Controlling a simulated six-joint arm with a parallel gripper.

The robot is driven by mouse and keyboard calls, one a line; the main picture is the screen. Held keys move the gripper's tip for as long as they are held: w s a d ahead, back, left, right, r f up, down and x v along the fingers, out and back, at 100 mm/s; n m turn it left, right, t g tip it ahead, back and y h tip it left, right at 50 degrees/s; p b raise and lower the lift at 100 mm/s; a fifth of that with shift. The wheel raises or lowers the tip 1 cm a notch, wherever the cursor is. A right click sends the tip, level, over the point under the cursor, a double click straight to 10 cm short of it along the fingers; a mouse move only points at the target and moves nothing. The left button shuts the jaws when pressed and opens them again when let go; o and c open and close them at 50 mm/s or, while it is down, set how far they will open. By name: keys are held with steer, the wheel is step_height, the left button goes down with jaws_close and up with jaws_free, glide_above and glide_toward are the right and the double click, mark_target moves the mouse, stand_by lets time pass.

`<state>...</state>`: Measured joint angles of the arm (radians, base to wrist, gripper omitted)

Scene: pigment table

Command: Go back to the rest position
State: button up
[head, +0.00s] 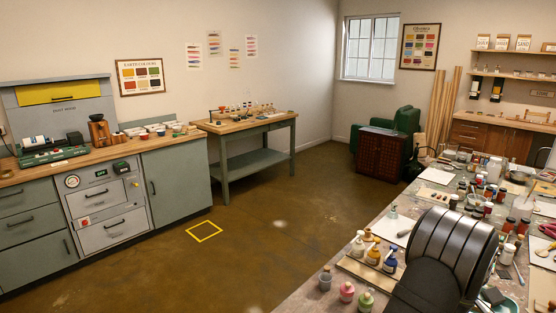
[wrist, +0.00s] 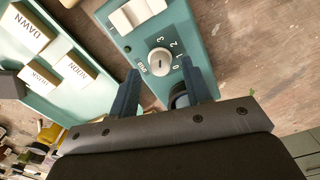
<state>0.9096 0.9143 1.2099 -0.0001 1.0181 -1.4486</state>
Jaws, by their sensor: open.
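In the wrist view my gripper (wrist: 161,70) is open, with its two dark blue fingers apart and nothing held between them. A teal control box (wrist: 200,48) lies beyond the fingertips. Its round white knob (wrist: 160,61) appears between the tips, with the marks 0, 1, 2 and 3 around it. I cannot tell whether the fingers touch the box. A dark rounded part beside the right finger is partly hidden. In the head view I cannot make out my gripper.
A pale teal tray (wrist: 45,73) holds blocks marked DAWN (wrist: 25,28), NOON (wrist: 78,68) and DUSK (wrist: 40,80). The workbench (head: 318,290) is crowded with bottles and jars. Open floor (head: 270,225) lies left of it.

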step_height(320, 180, up, 16)
step_height(320, 180, down, 17)
steer(key=shift+f, duration=0.15)
steer(key=m, duration=0.4)
steer(key=shift+m, duration=0.3)
steer(key=m, duration=0.4)
steer(key=shift+m, duration=0.3)
steer(key=m, duration=0.4)
steer(key=shift+m, duration=0.3)
steer(key=m, duration=0.4)
